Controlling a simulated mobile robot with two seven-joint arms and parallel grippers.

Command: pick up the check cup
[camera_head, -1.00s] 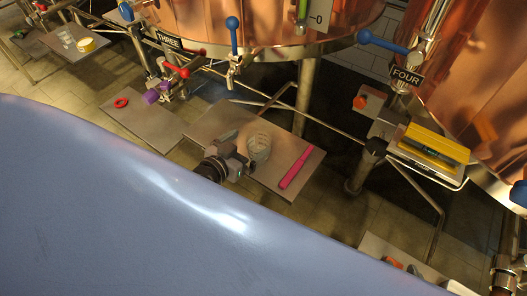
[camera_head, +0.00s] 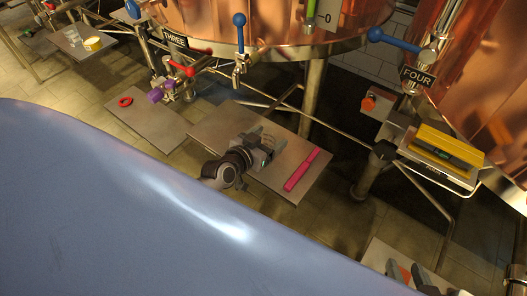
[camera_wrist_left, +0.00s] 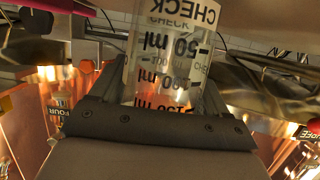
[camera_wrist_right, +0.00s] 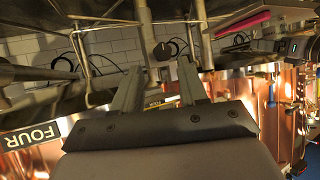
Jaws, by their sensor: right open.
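The check cup (camera_wrist_left: 165,60) is clear, with black CHECK lettering and ml marks. It fills the space between my left fingers in the left wrist view. In the head view the cup (camera_head: 268,149) stands on a steel shelf (camera_head: 215,126), mostly hidden by my left gripper (camera_head: 262,145). The left fingers are apart, one on each side of the cup; whether they press on it I cannot tell. My right gripper (camera_wrist_right: 160,90) is open and empty, away from the cup. Its fingers show at the lower right of the head view (camera_head: 408,275).
A pink rod (camera_head: 301,170) lies on the shelf right of the cup. A red ring (camera_head: 125,101) lies on the shelf to the left. Copper vessels (camera_head: 275,25), valves and pipes stand behind. A yellow case (camera_head: 450,146) sits on the right-hand shelf.

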